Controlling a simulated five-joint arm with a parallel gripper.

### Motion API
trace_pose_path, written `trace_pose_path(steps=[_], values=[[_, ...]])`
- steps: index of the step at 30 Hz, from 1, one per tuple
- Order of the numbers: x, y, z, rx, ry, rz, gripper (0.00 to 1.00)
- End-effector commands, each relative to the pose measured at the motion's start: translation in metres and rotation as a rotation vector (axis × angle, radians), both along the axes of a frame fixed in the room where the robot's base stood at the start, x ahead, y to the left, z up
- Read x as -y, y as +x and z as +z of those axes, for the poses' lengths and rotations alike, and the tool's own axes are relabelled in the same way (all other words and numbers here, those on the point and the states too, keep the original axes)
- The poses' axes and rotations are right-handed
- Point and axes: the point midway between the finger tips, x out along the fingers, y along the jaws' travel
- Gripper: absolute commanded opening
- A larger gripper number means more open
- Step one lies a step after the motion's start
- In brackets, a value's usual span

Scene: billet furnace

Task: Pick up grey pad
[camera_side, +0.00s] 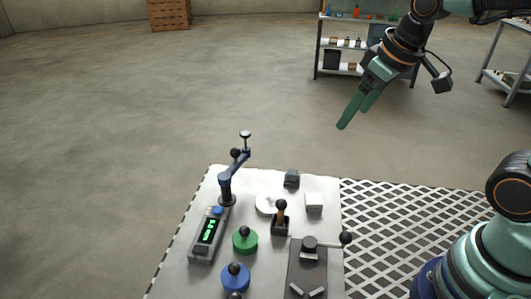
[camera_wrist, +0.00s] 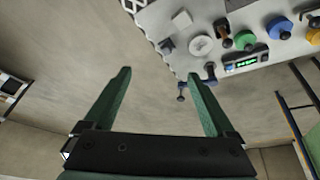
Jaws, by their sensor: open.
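A small dark grey block (camera_side: 292,178), which looks like the grey pad, sits near the far edge of the light table. It also shows in the wrist view (camera_wrist: 167,45), near the table's edge. Beside it are a white block (camera_side: 314,201) and a round white disc (camera_side: 265,204). My gripper (camera_side: 354,117) is open and empty, in the air beyond the table's far edge, up and right of the grey block in the side view. Its two green fingers are spread apart in the wrist view (camera_wrist: 159,73).
The table (camera_side: 188,275) carries a blue crank (camera_side: 227,187), a display box (camera_side: 207,235), an upright orange-and-black lever (camera_side: 281,217), green (camera_side: 245,241) and blue (camera_side: 235,277) knobs and a grey lever box (camera_side: 306,265). White grating (camera_side: 400,225) adjoins it. Shelves (camera_side: 345,45) stand behind.

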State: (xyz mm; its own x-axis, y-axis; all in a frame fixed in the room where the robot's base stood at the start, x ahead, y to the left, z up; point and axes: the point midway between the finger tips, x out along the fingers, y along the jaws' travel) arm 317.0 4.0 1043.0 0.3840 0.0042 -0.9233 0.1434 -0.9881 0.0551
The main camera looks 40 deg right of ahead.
Motion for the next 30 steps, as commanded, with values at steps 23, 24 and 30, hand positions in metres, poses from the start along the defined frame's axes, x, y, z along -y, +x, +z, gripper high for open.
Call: trace_pose_path(steps=[23, 24, 30], values=[[-0.020, 0.129, -0.108, -0.361, -0.126, 0.584, 0.90], [-0.021, 0.131, -0.112, -0.368, -0.127, 0.599, 0.90], [-0.022, 0.134, -0.129, -0.384, -0.128, 0.625, 0.90]])
